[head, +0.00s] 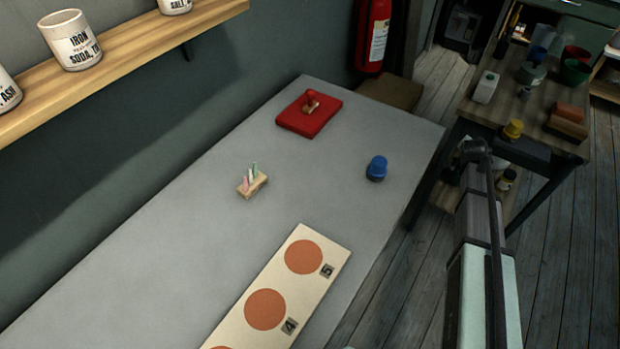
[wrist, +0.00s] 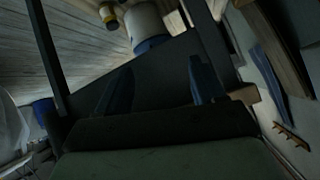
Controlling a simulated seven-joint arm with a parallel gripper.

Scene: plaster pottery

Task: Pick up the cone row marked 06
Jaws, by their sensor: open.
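The cone row (head: 252,184) is a small pale wooden block with pink, white and green upright cones. It stands on the grey table left of centre in the head view. Its marking is too small to read. My gripper (wrist: 160,82) is open in the wrist view, with two dark blue fingers apart and nothing seen between them. In the head view my arm is at the right, beyond the table's right edge, well apart from the cone row. I cannot make out the cone row in the wrist view.
On the grey table (head: 190,235) are a red pad with a stamp (head: 308,115), a blue-lidded jar (head: 376,168) and a cream board (head: 325,258) with orange discs. A shelf (head: 120,62) with cups runs along the left wall. A cluttered side table (head: 505,112) stands at right.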

